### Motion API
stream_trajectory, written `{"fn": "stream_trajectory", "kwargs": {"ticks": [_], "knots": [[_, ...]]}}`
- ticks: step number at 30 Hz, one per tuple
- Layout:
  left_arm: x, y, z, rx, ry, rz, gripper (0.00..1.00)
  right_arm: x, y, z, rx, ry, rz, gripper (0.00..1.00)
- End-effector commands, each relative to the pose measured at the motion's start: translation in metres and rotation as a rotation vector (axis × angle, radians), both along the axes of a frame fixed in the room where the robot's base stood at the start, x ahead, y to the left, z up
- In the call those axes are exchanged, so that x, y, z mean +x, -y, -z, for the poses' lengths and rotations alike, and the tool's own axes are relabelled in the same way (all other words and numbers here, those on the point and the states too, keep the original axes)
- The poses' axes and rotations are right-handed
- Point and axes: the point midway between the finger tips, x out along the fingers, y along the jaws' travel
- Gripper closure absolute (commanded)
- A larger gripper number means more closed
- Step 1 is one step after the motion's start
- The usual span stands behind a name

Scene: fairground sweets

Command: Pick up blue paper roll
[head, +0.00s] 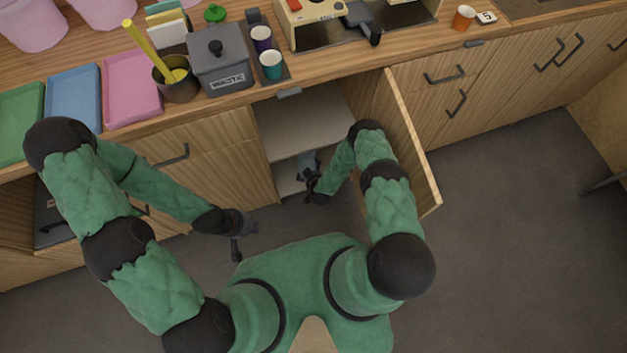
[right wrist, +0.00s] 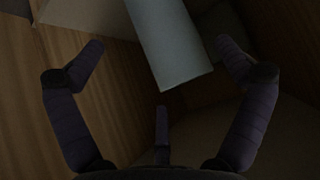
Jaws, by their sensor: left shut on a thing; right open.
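The blue paper roll (right wrist: 168,42) shows in the right wrist view as a pale blue-grey cylinder, its near end between and beyond my fingers. In the head view a small bluish part of the roll (head: 308,161) shows inside the open cupboard, just beyond my right gripper (head: 314,188). My right gripper is open and empty, its fingers spread (right wrist: 160,75) and apart from the roll. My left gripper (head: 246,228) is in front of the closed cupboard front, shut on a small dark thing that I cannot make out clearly.
The open cupboard door (head: 410,145) stands to the right of my right forearm. A cupboard shelf (head: 305,118) is above the roll. The counter above holds a grey waste bin (head: 219,72), cups and coloured trays. Floor to the right is clear.

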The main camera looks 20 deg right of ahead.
Motion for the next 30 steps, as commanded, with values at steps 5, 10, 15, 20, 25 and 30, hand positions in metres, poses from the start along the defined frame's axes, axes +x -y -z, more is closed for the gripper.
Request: {"fn": "stream_trajectory", "kwargs": {"ticks": [5,10,15,20,25,30], "knots": [[0.000,0.000,0.015,0.000,0.000,0.000,1.00,0.032,0.003,0.002,-0.001,0.004,-0.001,0.00],[0.000,0.000,0.026,0.000,0.000,0.000,1.00,0.060,0.005,0.002,-0.001,0.004,-0.001,0.00],[0.000,0.000,0.035,0.000,0.000,0.000,1.00,0.082,0.007,0.002,0.001,0.002,-0.001,0.00],[0.000,0.000,0.041,0.000,0.000,0.000,1.00,0.085,0.007,0.008,0.000,0.000,0.000,0.00],[0.000,0.000,0.042,0.000,0.000,0.000,1.00,0.087,0.007,0.009,0.001,-0.001,-0.001,0.00],[0.000,0.000,0.041,0.000,0.000,0.000,1.00,0.087,0.008,0.008,0.000,-0.001,0.000,0.00]]}}
